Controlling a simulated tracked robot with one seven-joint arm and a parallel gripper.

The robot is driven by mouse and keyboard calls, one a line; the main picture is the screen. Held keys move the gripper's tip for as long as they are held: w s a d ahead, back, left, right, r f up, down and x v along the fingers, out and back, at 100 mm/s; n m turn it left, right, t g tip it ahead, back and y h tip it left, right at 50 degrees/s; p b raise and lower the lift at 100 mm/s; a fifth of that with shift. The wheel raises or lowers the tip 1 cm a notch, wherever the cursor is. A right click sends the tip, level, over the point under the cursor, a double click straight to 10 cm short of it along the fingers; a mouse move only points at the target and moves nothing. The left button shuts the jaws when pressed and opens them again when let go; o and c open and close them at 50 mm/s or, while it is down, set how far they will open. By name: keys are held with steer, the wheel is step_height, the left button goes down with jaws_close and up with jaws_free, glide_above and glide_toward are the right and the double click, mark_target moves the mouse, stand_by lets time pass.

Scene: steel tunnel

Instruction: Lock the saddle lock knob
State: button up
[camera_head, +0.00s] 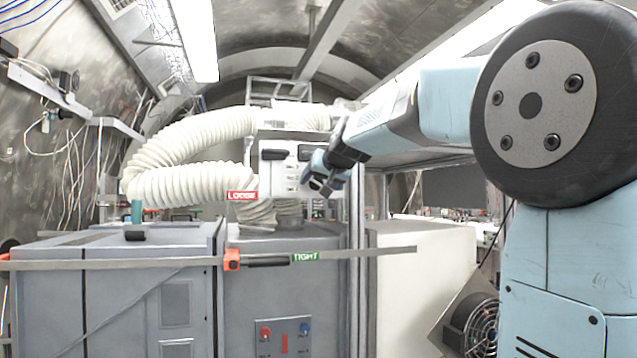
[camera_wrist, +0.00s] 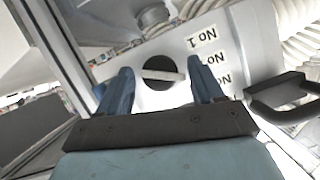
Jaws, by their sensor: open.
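An orange clamp piece (camera_head: 232,260) sits on a long metal bar, with a dark handle (camera_head: 268,261) lying along the bar to its right. A green TIGHT label (camera_head: 306,257) is at the handle's right end; a red LOOSE label (camera_head: 242,195) is above. In the wrist view a round black knob (camera_wrist: 160,72) with a pale bar sits on a white panel (camera_wrist: 235,50) with "NO 1" labels. I cannot tell which is the saddle lock knob. My gripper (camera_head: 322,185) is open at the white box; its fingers (camera_wrist: 163,88) appear either side of the black knob. Contact is unclear.
The long metal bar (camera_head: 375,253) crosses in front of grey cabinets (camera_head: 140,285). A white ribbed hose (camera_head: 190,150) curves behind the box. A black handle (camera_wrist: 285,97) is right of my fingers. A metal post (camera_head: 357,220) stands beside the box.

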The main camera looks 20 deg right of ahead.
steer(key=shift+w, duration=0.1)
steer(key=shift+c, duration=0.4)
steer(key=c, duration=1)
steer(key=shift+n+h, duration=0.3)
steer(key=shift+n, duration=0.2)
steer(key=o, duration=1.1)
